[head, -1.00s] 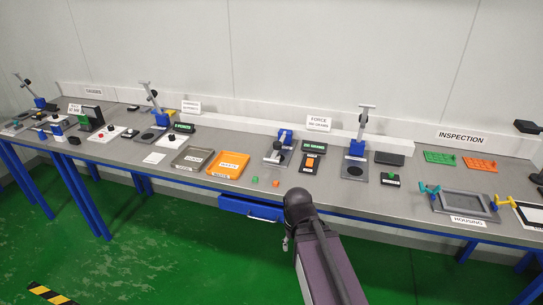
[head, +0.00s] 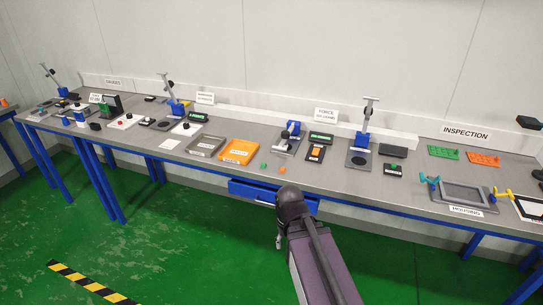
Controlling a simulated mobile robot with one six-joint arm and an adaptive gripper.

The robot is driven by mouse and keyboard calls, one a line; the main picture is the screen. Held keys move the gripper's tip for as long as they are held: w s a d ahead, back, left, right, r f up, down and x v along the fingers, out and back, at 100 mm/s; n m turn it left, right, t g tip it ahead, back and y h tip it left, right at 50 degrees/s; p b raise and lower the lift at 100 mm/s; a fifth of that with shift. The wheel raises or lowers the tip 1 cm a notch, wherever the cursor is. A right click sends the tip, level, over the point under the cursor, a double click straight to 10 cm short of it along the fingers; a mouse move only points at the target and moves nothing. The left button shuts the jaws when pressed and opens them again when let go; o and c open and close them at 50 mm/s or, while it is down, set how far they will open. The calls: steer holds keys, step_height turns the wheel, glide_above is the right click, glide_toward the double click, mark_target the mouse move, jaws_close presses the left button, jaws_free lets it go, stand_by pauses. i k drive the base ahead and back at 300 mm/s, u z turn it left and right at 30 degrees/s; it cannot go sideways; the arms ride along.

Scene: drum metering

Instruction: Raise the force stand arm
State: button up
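Behind the bench, a FORCE sign (head: 326,115) stands against the low ledge. To its left is a small blue stand (head: 291,130) on a grey plate, its arm apparently low; fine detail is too small to tell. To the right of the sign, another blue stand (head: 362,140) has a tall grey post and a dark round pad on its plate. Which of the two is the force stand is not certain. My arm rises from the bottom middle, in front of the bench and apart from both stands. The end of my gripper (head: 278,241) is tiny and mostly hidden; its opening cannot be made out.
A blue drawer (head: 255,190) under the bench's front edge sits below the stands, close behind my arm. An orange tray (head: 240,151) and a grey tray (head: 206,145) lie left of the stands. Green floor is open at the left, with a striped strip (head: 90,284).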

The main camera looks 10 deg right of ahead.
mark_target(285, 135)
steer(key=u, duration=0.4)
steer(key=k, duration=1.15)
steer(key=u, duration=0.25)
steer(key=i, duration=1.4)
steer(key=z, duration=0.4)
steer(key=i, duration=0.6)
steer(key=z, duration=0.15)
